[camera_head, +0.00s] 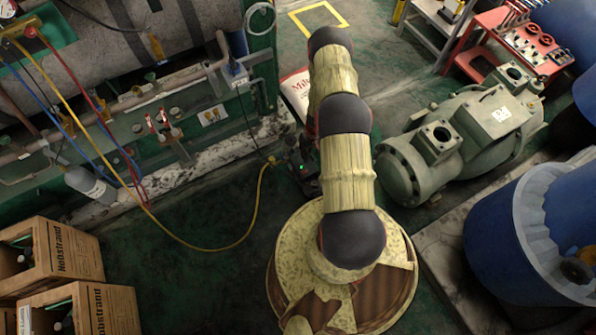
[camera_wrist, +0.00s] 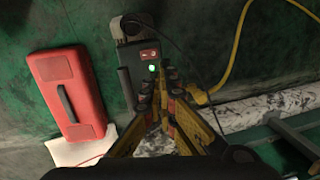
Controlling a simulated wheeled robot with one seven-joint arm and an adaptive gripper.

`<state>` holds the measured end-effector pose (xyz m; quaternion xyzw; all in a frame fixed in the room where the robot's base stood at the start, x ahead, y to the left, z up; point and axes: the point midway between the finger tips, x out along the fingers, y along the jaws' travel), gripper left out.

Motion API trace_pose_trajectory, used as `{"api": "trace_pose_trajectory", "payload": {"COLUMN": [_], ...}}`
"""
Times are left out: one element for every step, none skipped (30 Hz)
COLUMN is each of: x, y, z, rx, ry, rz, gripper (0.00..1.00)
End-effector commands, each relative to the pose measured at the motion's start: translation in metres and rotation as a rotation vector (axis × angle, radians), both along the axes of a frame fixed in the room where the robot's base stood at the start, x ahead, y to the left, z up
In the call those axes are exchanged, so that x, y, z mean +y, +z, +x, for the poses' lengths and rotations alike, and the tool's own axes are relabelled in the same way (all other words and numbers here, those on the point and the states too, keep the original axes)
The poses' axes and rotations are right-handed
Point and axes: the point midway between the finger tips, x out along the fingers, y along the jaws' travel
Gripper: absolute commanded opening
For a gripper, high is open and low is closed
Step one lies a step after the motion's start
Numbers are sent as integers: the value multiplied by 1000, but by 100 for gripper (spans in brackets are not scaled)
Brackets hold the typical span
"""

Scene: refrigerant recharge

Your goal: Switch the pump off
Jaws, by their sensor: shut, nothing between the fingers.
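The pump (camera_wrist: 135,55) is a dark grey box with a lighter grey top end, a red label and a lit green light (camera_wrist: 152,68). It stands on the green floor. My gripper (camera_wrist: 163,76) is shut and empty. Its fingertips appear right at the pump's lower right edge, close to the green light. I cannot tell whether they touch it. In the head view my arm hides the gripper.
A yellow hose (camera_head: 252,220) runs from near the pump across the floor. A red case (camera_wrist: 68,92) lies left of the pump in the wrist view. A grey-green compressor (camera_head: 450,150) stands right of my arm, cardboard boxes (camera_head: 68,250) at lower left. Open floor lies between.

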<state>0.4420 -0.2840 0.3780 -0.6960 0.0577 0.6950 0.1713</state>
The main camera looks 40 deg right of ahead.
Motion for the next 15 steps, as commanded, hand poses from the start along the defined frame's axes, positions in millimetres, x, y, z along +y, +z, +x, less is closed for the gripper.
{"api": "trace_pose_trajectory", "payload": {"x": [-3,-4,-5,-6,-6,-6,-6,-6,-6,-6,-6,-6,-6,-6,-6], "y": [-1,-1,-1,-1,-1,-1,-1,-1,-1,-1,-1,-1,-1,0,0], "z": [0,1,1,1,1,1,1,1,1,1,1,1,1,1,1], "rx": [-6,-9,-13,-15,-16,-18,-19,-19,-18,-18,-18,-18,-18,-18,-18], "ry": [23,37,54,66,75,83,86,89,91,91,91,91,91,91,90], "rz": [-12,-17,-23,-26,-27,-26,-26,-26,-26,-26,-26,-26,-26,-26,-26], "gripper": [0,0,0,0,0,0,0,0,0,0,0,0,0,0,0]}}
